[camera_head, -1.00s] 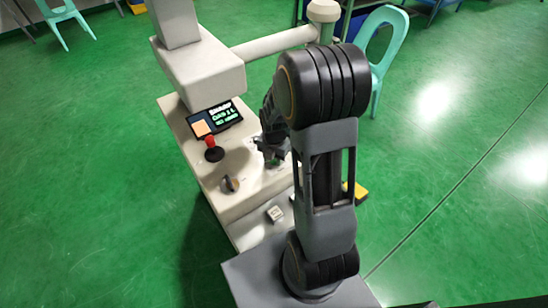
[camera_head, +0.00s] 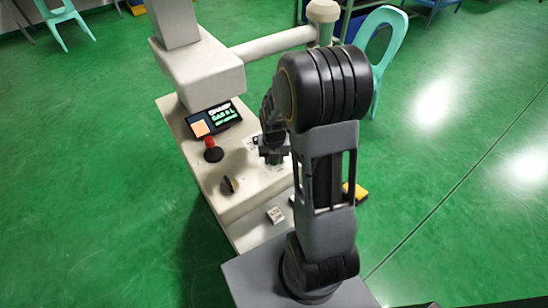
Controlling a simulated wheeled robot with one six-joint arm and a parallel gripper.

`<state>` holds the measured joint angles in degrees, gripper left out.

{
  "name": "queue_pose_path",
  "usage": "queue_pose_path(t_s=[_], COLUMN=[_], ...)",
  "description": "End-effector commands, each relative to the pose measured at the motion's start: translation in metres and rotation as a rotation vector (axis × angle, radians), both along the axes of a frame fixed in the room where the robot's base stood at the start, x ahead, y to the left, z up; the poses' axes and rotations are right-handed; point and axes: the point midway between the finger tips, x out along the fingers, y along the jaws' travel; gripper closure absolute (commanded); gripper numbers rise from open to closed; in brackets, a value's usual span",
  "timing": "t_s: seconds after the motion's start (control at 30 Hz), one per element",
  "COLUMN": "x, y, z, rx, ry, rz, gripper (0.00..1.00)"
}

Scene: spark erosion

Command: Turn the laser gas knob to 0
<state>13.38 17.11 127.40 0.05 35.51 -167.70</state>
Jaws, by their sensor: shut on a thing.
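My gripper (camera_head: 273,158) points down at the right part of the machine's pale control panel (camera_head: 243,204). It is shut on a small knob there, which the fingers and wrist mostly hide. I take this to be the laser gas knob; its label and pointer cannot be read. A second dark knob (camera_head: 230,185) stands free on the panel, to the left of and nearer than my gripper. A dark display (camera_head: 214,120) shows green and white text with a line that seems to read GAS; its value is too small to read surely.
The machine's overhanging head (camera_head: 203,78) and a pale horizontal tube (camera_head: 272,47) are behind. Green floor lies open around.

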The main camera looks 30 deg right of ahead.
Motion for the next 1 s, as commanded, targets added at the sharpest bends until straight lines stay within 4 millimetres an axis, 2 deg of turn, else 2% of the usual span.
queue_pose_path(t_s=[0.33,0.37,0.63,0.87,1.0], x=[0.001,0.001,0.000,0.000,0.001], y=[0.000,0.000,0.000,0.000,0.000], z=[0.001,0.001,0.000,0.001,0.011], rx=[-0.001,-0.001,0.000,0.000,-0.001], ry=[-0.002,-0.002,-0.001,-0.001,-0.003], rz=[0.006,0.006,0.004,0.003,0.003], gripper=[0.88,0.63,0.39,0.39,0.39])
